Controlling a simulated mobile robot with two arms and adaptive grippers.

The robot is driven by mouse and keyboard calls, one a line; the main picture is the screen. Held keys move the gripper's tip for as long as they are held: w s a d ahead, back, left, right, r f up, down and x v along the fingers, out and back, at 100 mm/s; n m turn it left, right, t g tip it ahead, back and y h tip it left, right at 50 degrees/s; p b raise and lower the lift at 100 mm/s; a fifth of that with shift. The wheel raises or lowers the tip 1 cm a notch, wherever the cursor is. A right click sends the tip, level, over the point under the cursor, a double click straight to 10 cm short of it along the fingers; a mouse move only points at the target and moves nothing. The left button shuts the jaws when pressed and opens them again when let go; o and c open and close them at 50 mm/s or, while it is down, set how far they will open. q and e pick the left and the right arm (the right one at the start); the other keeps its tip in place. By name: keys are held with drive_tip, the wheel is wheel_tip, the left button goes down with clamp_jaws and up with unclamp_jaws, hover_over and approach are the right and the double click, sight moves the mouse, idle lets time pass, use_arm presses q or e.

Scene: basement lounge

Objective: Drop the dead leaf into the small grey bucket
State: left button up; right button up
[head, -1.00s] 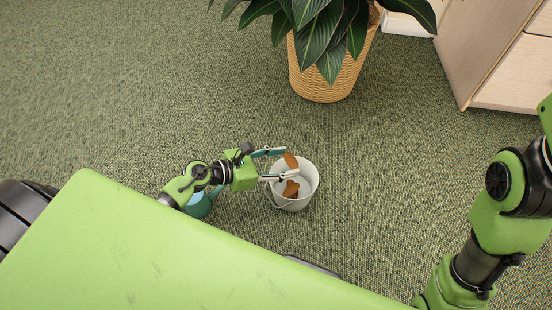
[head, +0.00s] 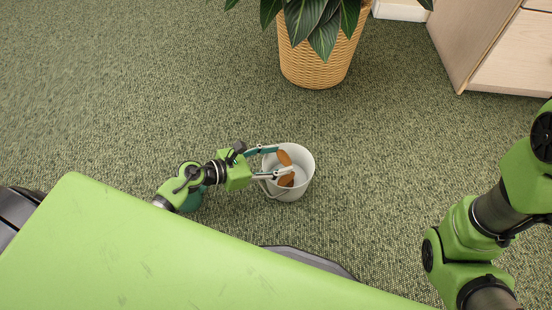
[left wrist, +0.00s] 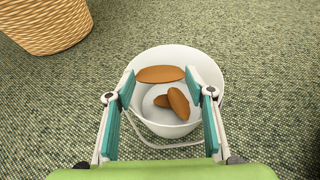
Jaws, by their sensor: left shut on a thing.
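The small grey bucket (head: 309,172), pale and open-topped with a thin wire handle, stands on the carpet; it also shows in the left wrist view (left wrist: 216,84). My left gripper (head: 284,160) is over the bucket, its fingers shut on a brown dead leaf (head: 284,156). In the left wrist view the held leaf (left wrist: 160,74) lies crosswise between the fingertips, above the bucket's opening. Two more brown leaves (left wrist: 179,103) lie inside the bucket, one partly over the other. My right gripper is out of view; only links of that arm show at the right.
A wicker planter (head: 318,62) with a dark-leaved plant stands beyond the bucket. A pale wood cabinet (head: 490,50) is at the upper right. A teal object (head: 191,202) is mostly hidden behind my left arm. The carpet around the bucket is clear.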

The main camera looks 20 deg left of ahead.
use_arm(q)
drive_tip(key=o, duration=0.7)
drive_tip(key=shift+o, duration=0.2)
drive_tip(key=v, duration=1.2)
drive_tip(key=shift+d+r, duration=0.1)
drive_tip(key=shift+r, duration=0.05)
